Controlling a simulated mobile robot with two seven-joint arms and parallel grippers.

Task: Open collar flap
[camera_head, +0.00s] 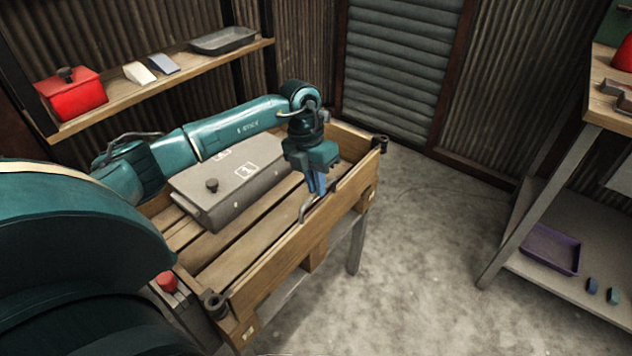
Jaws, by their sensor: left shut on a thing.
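A wooden collar (258,279) forms a low-walled box on a stand. Its long right-hand wall, which looks like the flap, stands upright, with dark metal fittings at both ends. A curved grey metal handle (303,213) sits at the top edge of this wall, near its middle. My left gripper (317,190) points down over that edge, its blue fingers shut at the handle. The fingers partly hide the handle's upper end, so the exact grip is hard to see. My right gripper is out of view.
A grey lidded case (222,197) with a black knob lies inside the collar, left of my gripper. A shelf (120,104) behind holds a red box (72,95) and a dark tray (224,40). The floor right of the collar is clear up to a workbench (515,235).

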